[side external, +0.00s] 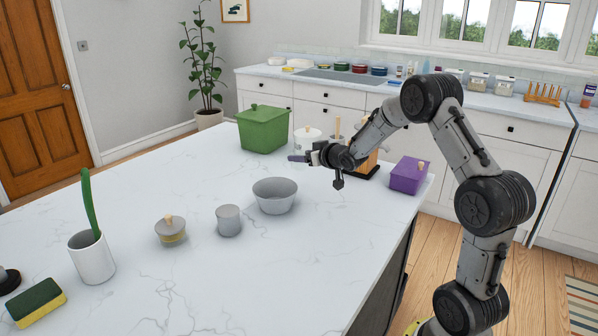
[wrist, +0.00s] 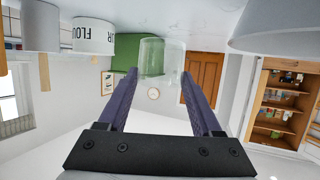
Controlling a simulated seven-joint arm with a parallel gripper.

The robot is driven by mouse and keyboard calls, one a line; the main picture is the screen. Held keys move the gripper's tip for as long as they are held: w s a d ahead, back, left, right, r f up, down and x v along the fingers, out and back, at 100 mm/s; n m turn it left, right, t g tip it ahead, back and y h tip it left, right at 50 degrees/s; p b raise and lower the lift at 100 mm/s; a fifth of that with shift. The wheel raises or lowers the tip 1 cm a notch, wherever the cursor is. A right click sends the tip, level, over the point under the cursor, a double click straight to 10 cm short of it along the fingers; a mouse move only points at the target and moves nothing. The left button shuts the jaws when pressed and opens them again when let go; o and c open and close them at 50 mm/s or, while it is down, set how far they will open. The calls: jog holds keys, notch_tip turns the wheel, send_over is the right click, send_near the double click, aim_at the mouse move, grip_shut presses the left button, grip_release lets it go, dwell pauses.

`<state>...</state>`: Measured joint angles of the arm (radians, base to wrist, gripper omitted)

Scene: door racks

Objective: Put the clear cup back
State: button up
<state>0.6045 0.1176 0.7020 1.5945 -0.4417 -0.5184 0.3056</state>
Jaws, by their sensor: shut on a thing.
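The clear cup (wrist: 161,60) is between the two purple fingers of my gripper (wrist: 160,76) in the wrist view, which shows the scene upside down. The fingers press on its two sides. In the side view my gripper (side external: 300,158) reaches left over the far part of the counter, behind the grey bowl. The cup is hard to make out there against the pale canister and counter. I cannot tell whether its base touches the counter.
A green lidded box (side external: 263,129), a white canister (side external: 307,142) and a grey bowl (side external: 274,195) are close by. A purple box (side external: 408,176) stands right. A grey cup (side external: 228,220), a small lidded jar (side external: 170,230) and a white pot (side external: 92,257) stand nearer. The counter's left middle is free.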

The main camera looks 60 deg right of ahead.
jog(key=w+f, duration=0.1)
jog(key=w+d+f, duration=0.1)
jog(key=shift+d+f, duration=0.1)
jog(key=shift+f, duration=0.25)
jog(key=shift+w+d+f, duration=0.1)
jog(key=shift+w+f, duration=0.1)
jog(key=shift+f, duration=1.45)
jog(key=shift+f, duration=0.2)
jog(key=o, duration=1.5)
jog(key=shift+r, duration=0.1)
